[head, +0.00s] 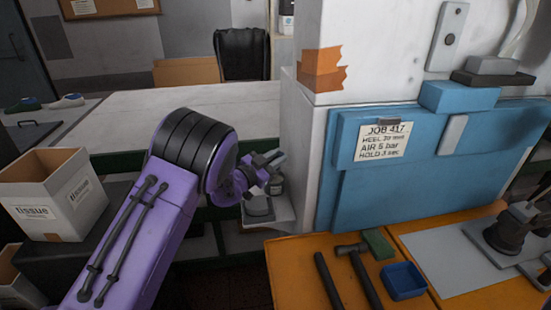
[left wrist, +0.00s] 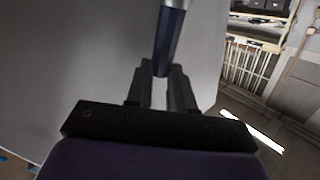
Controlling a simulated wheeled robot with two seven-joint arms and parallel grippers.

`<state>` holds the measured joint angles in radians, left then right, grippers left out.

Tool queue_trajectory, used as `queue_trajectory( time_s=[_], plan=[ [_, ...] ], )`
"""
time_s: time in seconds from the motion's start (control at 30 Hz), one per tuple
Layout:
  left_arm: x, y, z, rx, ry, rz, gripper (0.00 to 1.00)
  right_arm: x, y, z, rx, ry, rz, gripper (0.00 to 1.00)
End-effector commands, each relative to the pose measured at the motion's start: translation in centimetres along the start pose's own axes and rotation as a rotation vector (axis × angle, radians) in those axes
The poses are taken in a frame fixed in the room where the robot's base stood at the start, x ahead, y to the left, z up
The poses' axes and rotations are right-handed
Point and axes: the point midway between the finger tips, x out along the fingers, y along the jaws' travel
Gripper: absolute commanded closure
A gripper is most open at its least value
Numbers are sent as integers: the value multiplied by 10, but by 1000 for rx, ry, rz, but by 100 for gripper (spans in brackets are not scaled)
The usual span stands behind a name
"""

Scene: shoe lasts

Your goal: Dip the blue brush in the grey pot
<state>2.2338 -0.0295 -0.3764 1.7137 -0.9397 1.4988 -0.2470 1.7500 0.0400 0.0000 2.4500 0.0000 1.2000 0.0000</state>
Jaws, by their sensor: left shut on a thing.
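My left gripper (head: 264,172) is at the end of my purple arm, near the middle of the head view. In the left wrist view its fingers (left wrist: 162,88) are shut on a dark blue handle, the blue brush (left wrist: 171,38). The brush's bristles cannot be made out. A grey round pot (head: 257,207) stands on a small pale ledge below the gripper, partly hidden by the gripper. The gripper is above the pot in the picture; whether the brush touches it cannot be told. My right gripper is not in view.
A white pillar with a blue panel (head: 425,190) stands just right of the gripper. An orange bench (head: 290,262) holds a hammer (head: 362,275) and a blue tray (head: 403,281). A tissue box (head: 52,200) stands at left. A long pale table (head: 120,110) lies behind.

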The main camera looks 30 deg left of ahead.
Motion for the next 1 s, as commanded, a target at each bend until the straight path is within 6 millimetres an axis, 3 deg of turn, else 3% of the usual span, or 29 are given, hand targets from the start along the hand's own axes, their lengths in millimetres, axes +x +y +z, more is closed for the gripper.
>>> queue_trajectory(
  time_s=[1.0],
  plan=[
    [-1,4,11,0,0,-1,100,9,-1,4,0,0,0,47]
  ],
)
